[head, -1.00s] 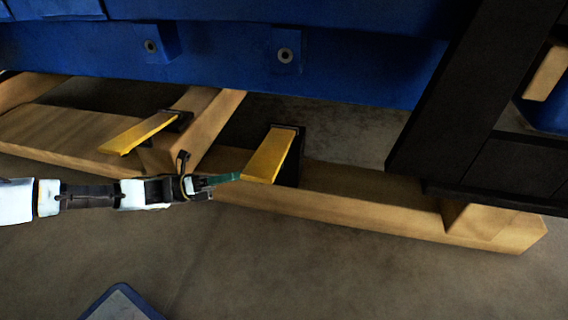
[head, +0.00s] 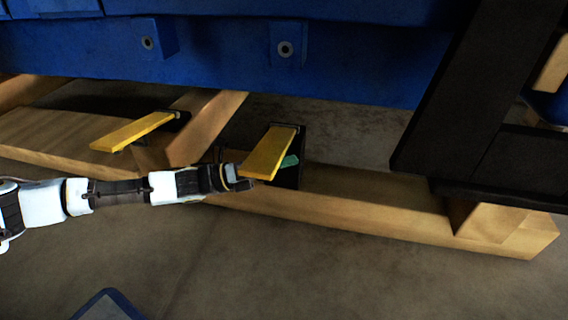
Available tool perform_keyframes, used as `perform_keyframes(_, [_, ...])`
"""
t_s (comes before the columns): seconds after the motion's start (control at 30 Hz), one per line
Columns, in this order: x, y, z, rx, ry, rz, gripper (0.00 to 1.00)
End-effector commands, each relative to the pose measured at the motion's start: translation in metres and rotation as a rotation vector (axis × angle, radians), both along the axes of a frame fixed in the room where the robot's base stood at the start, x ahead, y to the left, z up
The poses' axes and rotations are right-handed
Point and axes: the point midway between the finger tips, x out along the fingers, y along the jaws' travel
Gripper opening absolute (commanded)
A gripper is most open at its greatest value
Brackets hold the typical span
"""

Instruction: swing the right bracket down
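The right bracket (head: 268,154) is a yellow bar that projects from a dark mount (head: 291,174) on the timber beam, sloping toward the lower left. The left bracket (head: 132,132) is a similar yellow bar. My arm reaches in from the left, and my gripper (head: 290,161) is at the right bracket. Its green tip shows past the bar's right side, while the bar covers the middle of the fingers, so they pass beneath or behind it. I cannot tell whether they touch it or how far apart they are.
A blue engine body (head: 220,55) hangs over the brackets. The timber beam (head: 380,212) runs along the floor below them. A dark frame (head: 470,110) stands at the right. The floor (head: 330,275) in front is clear, apart from a blue-edged item (head: 108,306) at the bottom left.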

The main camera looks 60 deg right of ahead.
Motion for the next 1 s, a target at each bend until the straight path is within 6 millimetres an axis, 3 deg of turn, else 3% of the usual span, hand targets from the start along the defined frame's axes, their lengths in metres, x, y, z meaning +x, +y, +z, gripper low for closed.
perform_keyframes(0.13, [0.0001,0.0001,0.0002,0.0,0.0,0.0,0.26])
perform_keyframes(0.37, [0.0004,0.0002,0.0,0.0,0.0,0.0,0.0])
perform_keyframes(1.0, [0.0007,0.0004,-0.0003,0.001,-0.001,0.001,0.0])
